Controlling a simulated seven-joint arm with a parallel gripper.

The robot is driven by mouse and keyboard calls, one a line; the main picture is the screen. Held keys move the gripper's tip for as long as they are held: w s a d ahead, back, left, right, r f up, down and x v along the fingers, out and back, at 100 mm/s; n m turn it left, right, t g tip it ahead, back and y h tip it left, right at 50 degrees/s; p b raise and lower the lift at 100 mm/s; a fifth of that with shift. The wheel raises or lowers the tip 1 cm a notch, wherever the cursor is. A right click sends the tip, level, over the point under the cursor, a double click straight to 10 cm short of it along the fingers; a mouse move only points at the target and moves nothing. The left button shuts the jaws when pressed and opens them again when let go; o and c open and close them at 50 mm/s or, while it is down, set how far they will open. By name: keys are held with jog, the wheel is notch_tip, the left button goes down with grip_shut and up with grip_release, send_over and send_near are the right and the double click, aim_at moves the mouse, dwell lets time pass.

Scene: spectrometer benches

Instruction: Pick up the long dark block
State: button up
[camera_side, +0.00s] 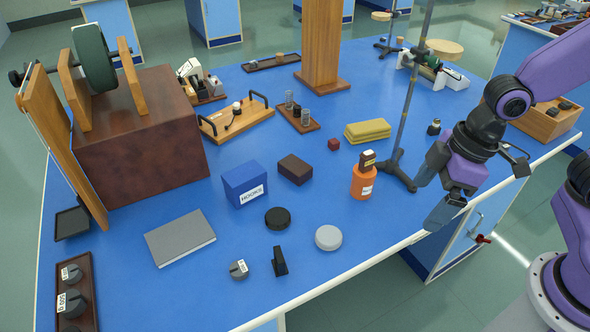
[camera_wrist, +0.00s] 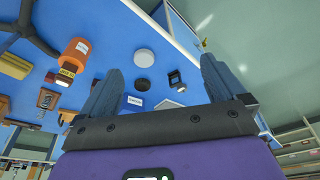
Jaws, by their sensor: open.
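A dark brown oblong block (camera_side: 295,169) lies on the blue bench in the side view, just right of the blue HOOKS box (camera_side: 245,184). In the wrist view only a small part of what looks like this block shows beside the left finger. My gripper (camera_side: 437,190) is at the bench's right edge, above the surface and well right of the block. Its two fingers (camera_wrist: 160,66) are spread apart with nothing between them that they touch.
An orange bottle (camera_side: 362,184) and a stand's thin rod (camera_side: 404,110) stand between my gripper and the block. A black disc (camera_side: 277,218), a white disc (camera_side: 328,238) and a small black upright piece (camera_side: 280,262) lie nearer the front edge. A yellow stack (camera_side: 367,131) lies behind.

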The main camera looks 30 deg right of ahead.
jog(key=w+a+f+m+t+y, duration=0.1)
jog(key=w+a+f, duration=0.15)
jog(key=w, duration=0.35)
jog(key=w+a+f+m+t+y, duration=0.1)
jog(key=w+a+t, duration=0.15)
jog(key=w, duration=0.45)
jog(key=m+t, duration=0.4)
jog(key=t, duration=0.2)
send_over(296, 165)
jog(key=s+d, duration=0.2)
jog(key=s, duration=0.2)
notch_tip(296, 165, down, 9)
jog(key=shift+a+f, duration=0.2)
jog(key=shift+f, duration=1.4)
notch_tip(296, 165, down, 3)
jog(key=shift+f, duration=0.2)
jog(key=shift+x, duration=0.9)
jog(key=shift+w+a+f, duration=0.1)
jog(key=shift+w+a, duration=0.1)
jog(key=shift+w, duration=0.3)
jog(key=c, duration=1.2)
